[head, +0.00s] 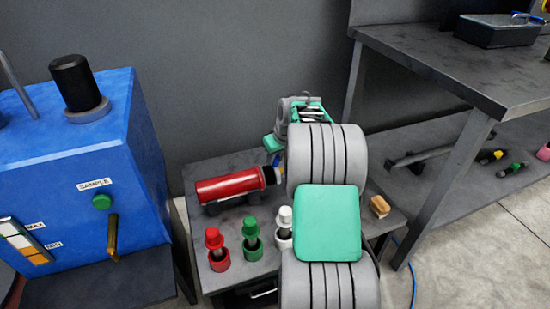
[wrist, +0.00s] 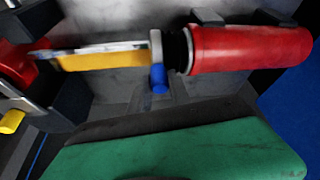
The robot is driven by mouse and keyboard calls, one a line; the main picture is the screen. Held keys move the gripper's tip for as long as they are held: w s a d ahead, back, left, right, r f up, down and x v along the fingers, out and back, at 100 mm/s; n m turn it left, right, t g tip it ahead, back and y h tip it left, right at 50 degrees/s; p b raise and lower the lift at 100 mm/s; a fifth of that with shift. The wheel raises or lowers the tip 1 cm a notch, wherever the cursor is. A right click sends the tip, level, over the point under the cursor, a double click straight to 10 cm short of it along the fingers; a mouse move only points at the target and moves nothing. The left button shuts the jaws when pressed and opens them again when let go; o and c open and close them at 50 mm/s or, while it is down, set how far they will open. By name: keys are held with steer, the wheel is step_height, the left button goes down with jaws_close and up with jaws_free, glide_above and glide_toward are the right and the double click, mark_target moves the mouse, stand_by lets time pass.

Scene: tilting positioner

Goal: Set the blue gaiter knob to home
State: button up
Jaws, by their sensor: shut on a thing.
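I cannot make out the blue gaiter knob for certain in either view. A small bright blue part shows beside the red cylinder's dark end in the head view (head: 276,159) and in the wrist view (wrist: 159,78). In the head view my arm covers the area right of the white knob (head: 284,231). A green knob (head: 251,238) and a red knob (head: 215,246) stand upright to its left. My gripper is at the far side, by the red cylinder's dark end. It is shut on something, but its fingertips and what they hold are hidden. A green housing fills the wrist view's bottom.
A red cylinder (head: 228,188) lies in a cradle on the low table, also in the wrist view (wrist: 250,48). A blue cabinet (head: 140,165) stands at left. A wooden block (head: 379,206) lies on the table's right. A dark bench (head: 440,60) is at right.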

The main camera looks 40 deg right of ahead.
jaws_close()
stand_by(0.9)
